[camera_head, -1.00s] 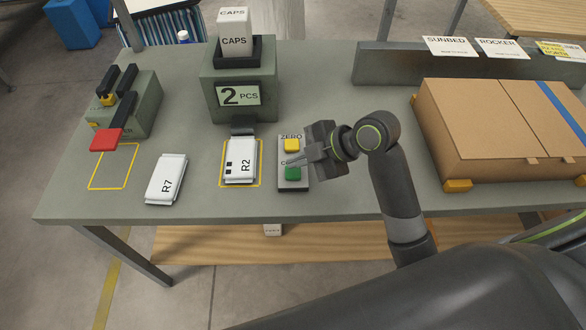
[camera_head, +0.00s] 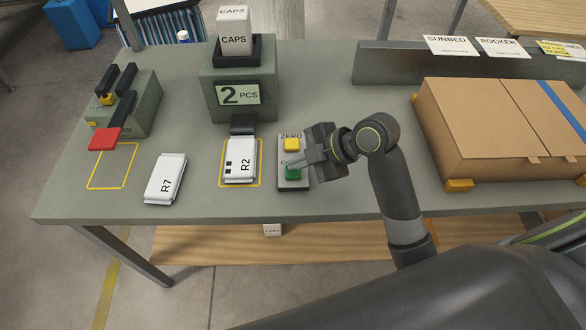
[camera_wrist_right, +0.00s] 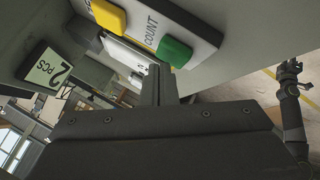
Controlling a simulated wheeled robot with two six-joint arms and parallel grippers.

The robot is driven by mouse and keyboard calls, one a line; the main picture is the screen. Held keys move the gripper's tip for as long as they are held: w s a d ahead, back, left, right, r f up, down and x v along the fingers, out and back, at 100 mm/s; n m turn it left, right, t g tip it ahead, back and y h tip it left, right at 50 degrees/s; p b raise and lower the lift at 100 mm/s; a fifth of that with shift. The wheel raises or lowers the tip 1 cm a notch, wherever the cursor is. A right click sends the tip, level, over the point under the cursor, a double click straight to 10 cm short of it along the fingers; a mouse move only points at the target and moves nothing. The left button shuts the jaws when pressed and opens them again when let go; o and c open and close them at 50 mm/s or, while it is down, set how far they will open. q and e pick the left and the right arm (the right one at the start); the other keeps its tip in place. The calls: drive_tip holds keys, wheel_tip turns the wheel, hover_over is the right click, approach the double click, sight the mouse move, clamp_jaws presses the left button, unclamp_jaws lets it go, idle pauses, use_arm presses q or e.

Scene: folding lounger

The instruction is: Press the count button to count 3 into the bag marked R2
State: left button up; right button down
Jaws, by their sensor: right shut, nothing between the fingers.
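The counting machine (camera_head: 238,115) shows "2 PCS" on its display (camera_head: 238,95), which is also in the right wrist view (camera_wrist_right: 47,70). The bag marked R2 (camera_head: 240,162) lies under its spout inside a yellow outline. To its right is a button panel (camera_head: 291,186) with a yellow ZERO button (camera_head: 291,144) and a green COUNT button (camera_head: 292,173). My right gripper (camera_head: 292,162) is shut and empty, its fingertips over the panel near the green button. In the right wrist view the green button (camera_wrist_right: 174,52) is just beyond the fingers (camera_wrist_right: 159,82); contact cannot be told.
A bag marked R7 (camera_head: 166,178) lies left of R2. A device with a red lever (camera_head: 104,139) stands behind an empty yellow outline. A large cardboard box (camera_head: 490,135) is at the right. A sign rail (camera_head: 400,65) runs along the back.

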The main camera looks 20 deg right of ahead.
sight(299, 171)
drive_tip(key=shift+f+b, duration=0.4)
drive_tip(key=shift+f, duration=0.15)
idle(0.5)
drive_tip(key=shift+r, duration=0.15)
drive_tip(key=shift+r+p, duration=0.85)
drive_tip(key=shift+p, duration=0.05)
wheel_tip(299, 171, up, 5)
drive_tip(key=p, duration=0.4)
drive_tip(key=shift+p, duration=0.35)
drive_tip(key=shift+d, duration=0.1)
idle(0.5)
